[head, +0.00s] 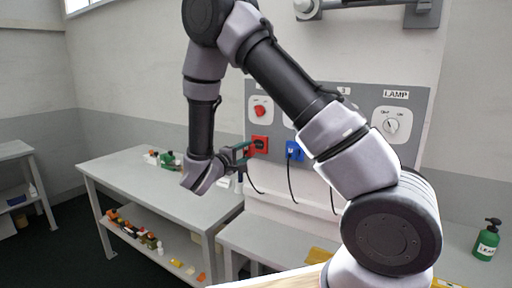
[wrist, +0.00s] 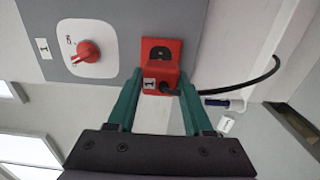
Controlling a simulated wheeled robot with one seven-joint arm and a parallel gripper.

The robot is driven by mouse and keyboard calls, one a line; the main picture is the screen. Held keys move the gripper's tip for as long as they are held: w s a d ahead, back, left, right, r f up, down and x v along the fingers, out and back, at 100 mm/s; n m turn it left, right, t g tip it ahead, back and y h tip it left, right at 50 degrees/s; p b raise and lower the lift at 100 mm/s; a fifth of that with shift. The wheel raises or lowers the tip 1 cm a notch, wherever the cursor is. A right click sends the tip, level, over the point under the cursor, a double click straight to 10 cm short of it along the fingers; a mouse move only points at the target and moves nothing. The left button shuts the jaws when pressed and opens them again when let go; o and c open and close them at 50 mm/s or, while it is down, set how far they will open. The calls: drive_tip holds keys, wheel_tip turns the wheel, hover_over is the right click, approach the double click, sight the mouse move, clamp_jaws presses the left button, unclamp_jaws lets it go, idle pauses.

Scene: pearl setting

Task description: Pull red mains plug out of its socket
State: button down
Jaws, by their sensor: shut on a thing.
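The red plug (wrist: 161,78), with a white label marked 1 and a black cable, sits between the green fingers of my gripper (wrist: 161,82) in the wrist view. The fingers are shut on its sides. Its red socket (wrist: 174,46) is behind it on the grey panel, with part of the dark socket face showing above the plug. I cannot tell whether the plug is still seated or slightly out. In the head view my gripper (head: 246,150) is at the red socket (head: 260,140), and the plug is mostly hidden there.
A red rotary switch (wrist: 88,51) is beside the socket. A blue plug and socket (head: 294,151) and a LAMP switch (head: 391,126) are further right on the panel (head: 420,100). Black cables hang below. A workbench (head: 130,176) stands left; a green bottle (head: 487,243) stands right.

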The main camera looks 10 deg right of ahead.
drive_tip(key=shift+s+a, duration=0.3)
drive_tip(key=shift+s, duration=0.05)
drive_tip(key=shift+s+a, duration=0.1)
drive_tip(key=v, duration=0.8)
drive_tip(key=shift+s+a, duration=0.25)
idle(0.4)
